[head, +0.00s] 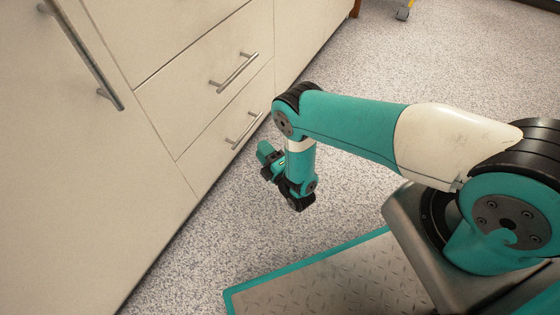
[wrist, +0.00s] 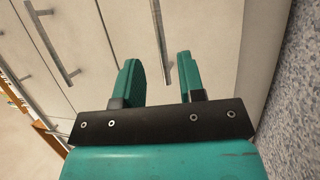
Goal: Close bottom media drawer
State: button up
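The bottom drawer (head: 215,152) is the lowest beige front of the cabinet, with a slim metal bar handle (head: 243,130). Its front looks about flush with the cabinet; I cannot tell if a small gap remains. My gripper (head: 266,160) is low, just to the right of the bottom drawer front in the head view, with its fingers partly hidden by the wrist. In the wrist view my gripper (wrist: 158,75) shows two teal fingers spread apart and empty. The bottom handle (wrist: 160,42) appears in line with the gap between them, beyond the fingertips. Contact is not visible.
Another drawer (head: 200,65) with a bar handle (head: 234,73) is above. A tall door (head: 60,160) with a long handle (head: 85,58) stands at left. Speckled floor (head: 330,220) is clear around the arm. A chair caster (head: 403,12) is far off.

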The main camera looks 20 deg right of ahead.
jog(key=p+v, duration=0.8)
jog(key=shift+s+f, duration=0.1)
dwell(0.4)
